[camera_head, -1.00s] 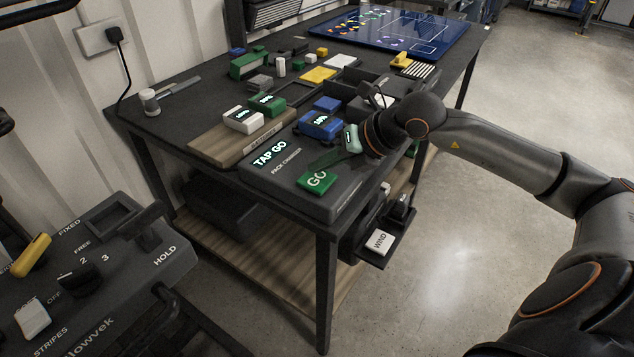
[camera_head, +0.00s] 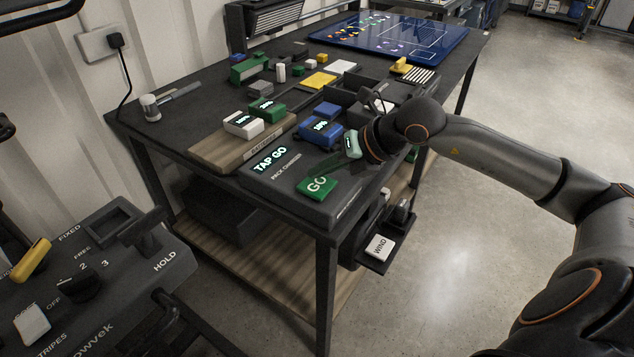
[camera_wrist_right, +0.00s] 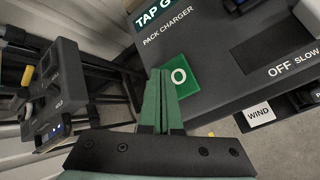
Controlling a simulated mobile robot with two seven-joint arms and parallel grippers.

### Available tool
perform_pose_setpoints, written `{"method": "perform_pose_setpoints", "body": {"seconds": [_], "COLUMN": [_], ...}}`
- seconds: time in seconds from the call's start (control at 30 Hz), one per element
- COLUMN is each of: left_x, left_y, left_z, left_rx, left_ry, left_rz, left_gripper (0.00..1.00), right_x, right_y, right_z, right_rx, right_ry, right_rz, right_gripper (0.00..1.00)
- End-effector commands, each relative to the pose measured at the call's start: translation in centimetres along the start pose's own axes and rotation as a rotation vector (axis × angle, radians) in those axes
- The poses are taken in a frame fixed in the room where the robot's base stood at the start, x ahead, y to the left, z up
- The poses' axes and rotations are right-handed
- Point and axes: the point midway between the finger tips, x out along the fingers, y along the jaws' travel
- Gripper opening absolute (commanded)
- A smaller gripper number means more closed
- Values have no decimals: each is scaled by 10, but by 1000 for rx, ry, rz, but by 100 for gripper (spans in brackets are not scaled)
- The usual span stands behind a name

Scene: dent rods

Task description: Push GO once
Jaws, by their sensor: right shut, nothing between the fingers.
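The green GO button (camera_head: 317,187) sits on the front corner of the dark pack charger (camera_head: 285,192), whose display reads TAP GO. My right gripper (camera_head: 334,173) reaches in from the right. Its green fingers are shut and empty, and their tips point down at the button's upper edge. In the right wrist view the shut fingertips (camera_wrist_right: 163,74) lie over the left part of the button (camera_wrist_right: 184,80), hiding the G and leaving the O in sight. I cannot tell whether the tips touch the button. My left gripper is not in view.
A blue pack (camera_head: 321,131) sits in the charger behind the button. White (camera_head: 242,124) and green (camera_head: 266,110) packs stand on a wooden board to the left. A WIND switch (camera_head: 380,246) hangs off the table's side. A separate control panel (camera_head: 120,262) is at the lower left.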

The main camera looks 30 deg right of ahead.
Motion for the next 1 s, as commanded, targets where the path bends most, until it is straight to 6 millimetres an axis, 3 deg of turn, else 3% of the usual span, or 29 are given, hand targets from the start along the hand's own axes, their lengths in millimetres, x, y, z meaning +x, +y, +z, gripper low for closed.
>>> {"method": "perform_pose_setpoints", "body": {"seconds": [1.0], "left_x": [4], "left_y": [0], "left_z": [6], "left_rx": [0], "left_ry": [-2], "left_rz": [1], "left_gripper": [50], "right_x": [4], "right_y": [-3], "right_z": [-2], "right_rx": [0], "right_ry": [0], "right_rz": [0], "right_gripper": [0]}}
